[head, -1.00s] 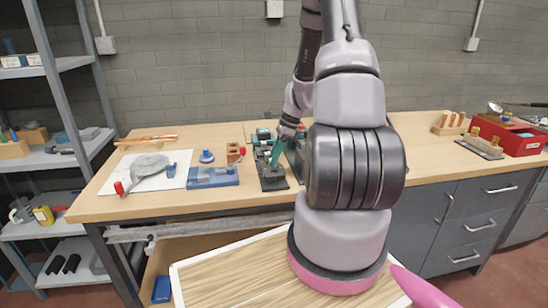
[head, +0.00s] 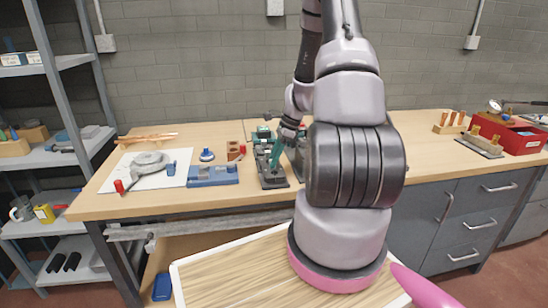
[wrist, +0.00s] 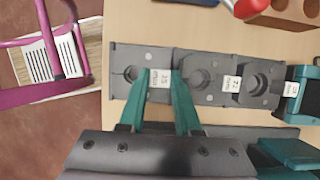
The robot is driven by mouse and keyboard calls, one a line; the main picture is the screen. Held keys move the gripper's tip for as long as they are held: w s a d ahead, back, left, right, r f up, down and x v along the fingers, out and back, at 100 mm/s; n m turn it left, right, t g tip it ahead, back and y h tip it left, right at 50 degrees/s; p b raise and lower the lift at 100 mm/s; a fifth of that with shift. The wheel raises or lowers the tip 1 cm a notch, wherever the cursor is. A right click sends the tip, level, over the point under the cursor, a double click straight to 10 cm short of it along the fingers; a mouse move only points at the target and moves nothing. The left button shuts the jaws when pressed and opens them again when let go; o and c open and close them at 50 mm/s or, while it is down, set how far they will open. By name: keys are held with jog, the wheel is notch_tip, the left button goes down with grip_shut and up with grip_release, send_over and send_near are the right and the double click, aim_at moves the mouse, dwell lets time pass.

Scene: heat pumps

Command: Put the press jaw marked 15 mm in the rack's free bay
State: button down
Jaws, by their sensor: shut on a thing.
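My gripper (wrist: 163,78) reaches down over the front part of a dark grey rack (head: 272,181) on the bench. Its teal fingers are shut around a small white label marked in mm, which looks like 15 but is blurred. The label belongs to a dark grey piece (wrist: 130,92) with a round hole, apparently the press jaw, low at the rack's near end. I cannot tell whether it is fully seated. Two more labels, one apparently 22 mm (wrist: 232,83) and another (wrist: 290,89), follow along the row. In the head view my gripper (head: 274,164) partly covers the rack.
A blue block (head: 212,176), a brown holed block (head: 234,150) and a white sheet (head: 126,172) with a grey tool lie left of the rack. A red box (head: 528,137) stands far right. Bare bench shows along the front edge.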

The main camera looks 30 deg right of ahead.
jog(key=shift+f, duration=0.65)
jog(key=c, duration=0.5)
grip_release()
jog(key=shift+r, duration=0.1)
